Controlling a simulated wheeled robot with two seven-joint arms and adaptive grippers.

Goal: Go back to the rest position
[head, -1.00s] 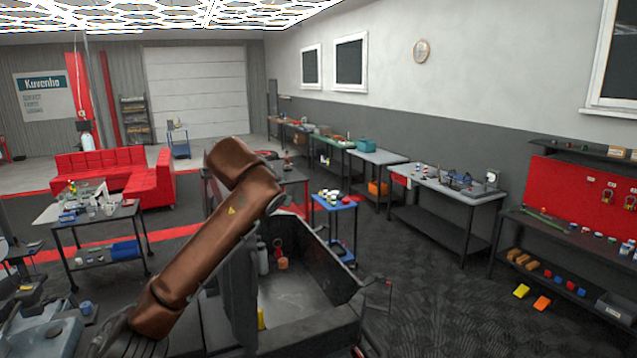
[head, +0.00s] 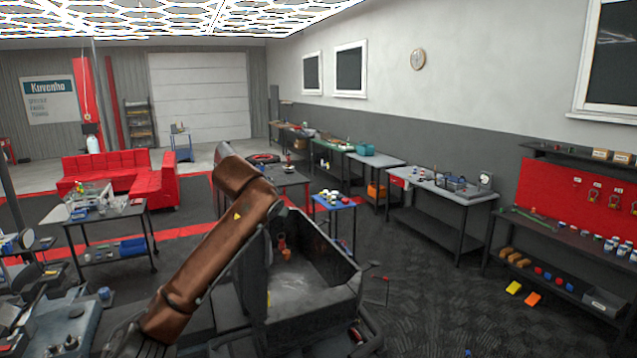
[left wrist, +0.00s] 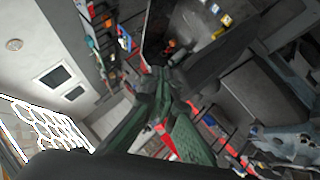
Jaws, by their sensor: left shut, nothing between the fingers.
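My left arm (head: 215,255) shows as a brown link slanting up from the lower left in the head view. Its gripper is not visible in that view. In the left wrist view my left gripper (left wrist: 162,84) shows dark green fingers, shut with nothing held between them. My right gripper is in neither view.
A dark grey open-topped bin (head: 318,325) with an orange item inside stands just right of my arm. A blue-topped cart (head: 335,203) stands behind it. Workbenches (head: 440,187) line the right wall. Patterned floor (head: 430,290) at right is mostly clear.

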